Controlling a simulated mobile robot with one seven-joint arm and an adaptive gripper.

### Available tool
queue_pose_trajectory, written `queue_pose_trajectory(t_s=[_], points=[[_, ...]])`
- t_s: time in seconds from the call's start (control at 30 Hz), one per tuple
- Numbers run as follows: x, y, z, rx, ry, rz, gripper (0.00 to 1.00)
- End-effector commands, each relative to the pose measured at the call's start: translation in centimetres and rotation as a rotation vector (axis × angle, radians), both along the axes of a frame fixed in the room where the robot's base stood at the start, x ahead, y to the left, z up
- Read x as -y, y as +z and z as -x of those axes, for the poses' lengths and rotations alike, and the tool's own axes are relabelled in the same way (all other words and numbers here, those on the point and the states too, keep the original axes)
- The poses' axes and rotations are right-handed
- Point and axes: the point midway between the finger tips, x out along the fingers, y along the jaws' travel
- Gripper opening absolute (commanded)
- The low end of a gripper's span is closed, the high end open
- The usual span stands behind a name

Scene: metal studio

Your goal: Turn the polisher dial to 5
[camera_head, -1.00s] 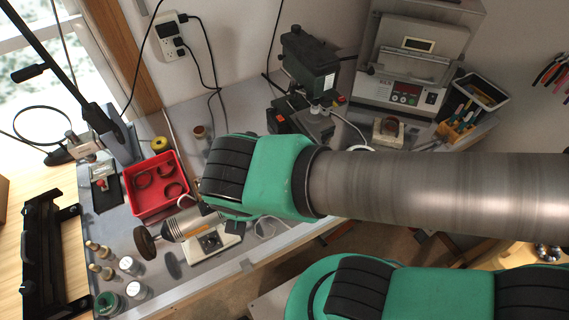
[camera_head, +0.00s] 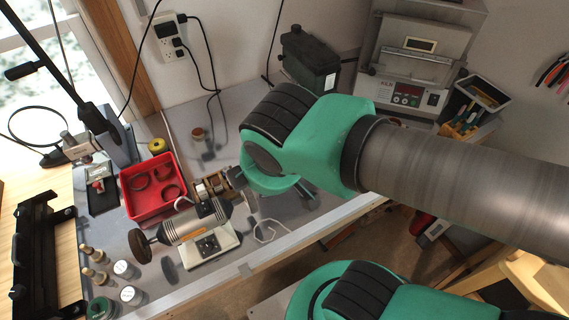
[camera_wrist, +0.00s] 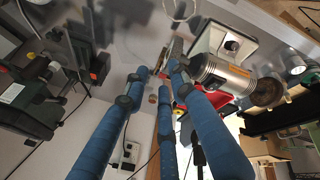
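The polisher (camera_head: 190,226), a silver motor on a pale base with a dark wheel at its left end, stands near the bench's front edge. Its round dial (camera_head: 208,244) is on the front of the base, and the number it points to is too small to read. In the wrist view the polisher (camera_wrist: 222,74) and dial (camera_wrist: 231,45) are at the upper right. My gripper (camera_wrist: 159,69) has blue fingers with their tips a little apart and nothing visibly held. It is beside the polisher, apart from the dial. In the head view my wrist hides most of it.
A red tray (camera_head: 126,185) with rings is behind the polisher. Small bottles and jars (camera_head: 124,269) stand at the front left. A dark green machine (camera_head: 309,64) and a control box with a display (camera_head: 405,95) are at the back. A white cord lies right of the polisher.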

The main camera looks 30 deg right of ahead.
Motion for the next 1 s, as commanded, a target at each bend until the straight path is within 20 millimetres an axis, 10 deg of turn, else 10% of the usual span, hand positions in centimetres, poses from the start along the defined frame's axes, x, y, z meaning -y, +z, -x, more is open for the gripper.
queue_pose_trajectory(t_s=[1.0], points=[[4.8, 2.4, -0.1, 0.072, -0.746, -0.371, 0.26]])
